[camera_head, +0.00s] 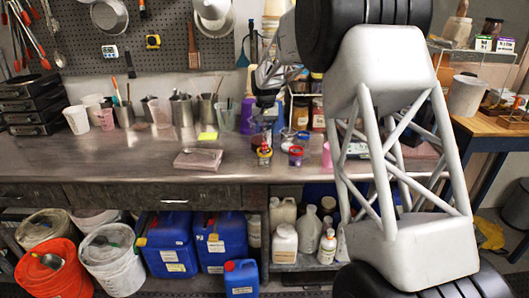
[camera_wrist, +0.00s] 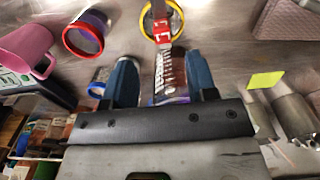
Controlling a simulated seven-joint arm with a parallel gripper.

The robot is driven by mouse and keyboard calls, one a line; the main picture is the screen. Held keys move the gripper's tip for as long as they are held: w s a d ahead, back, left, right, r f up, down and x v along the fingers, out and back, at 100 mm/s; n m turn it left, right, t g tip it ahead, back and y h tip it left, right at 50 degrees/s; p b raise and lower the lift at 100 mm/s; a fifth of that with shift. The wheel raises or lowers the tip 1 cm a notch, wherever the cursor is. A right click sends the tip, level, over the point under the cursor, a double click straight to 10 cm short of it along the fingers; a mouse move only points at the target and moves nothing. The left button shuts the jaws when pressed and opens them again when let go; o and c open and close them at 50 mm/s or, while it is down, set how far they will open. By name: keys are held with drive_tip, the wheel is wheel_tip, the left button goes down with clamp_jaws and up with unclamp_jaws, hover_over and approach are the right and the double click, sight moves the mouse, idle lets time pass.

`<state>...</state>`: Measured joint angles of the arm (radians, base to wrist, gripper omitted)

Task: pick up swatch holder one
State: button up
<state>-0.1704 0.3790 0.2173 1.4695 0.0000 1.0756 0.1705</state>
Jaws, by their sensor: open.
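No label for swatch holder one is readable, so I cannot tell which thing it is. A small cup with a yellow rim and a red clip-like part (camera_wrist: 161,30) lies ahead of my gripper (camera_wrist: 160,62) in the wrist view. It appears on the steel bench in the head view (camera_head: 264,153). A clear cylinder with a reddish-brown stripe (camera_wrist: 170,75) shows between my blue-grey fingers, which stand apart. I cannot tell whether they touch it. In the head view my gripper (camera_head: 266,112) is above the bench, its tips hard to make out.
A red-rimmed cup (camera_wrist: 83,38) and a pink cup (camera_wrist: 27,48) stand left in the wrist view. Metal beakers (camera_head: 181,110) stand behind; the left front is clear.

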sight(264, 143)
drive_tip(key=shift+f, duration=1.25)
drive_tip(key=shift+f, duration=0.1)
drive_tip(key=shift+a+f, duration=0.15)
drive_tip(key=shift+f, duration=2.35)
clamp_jaws()
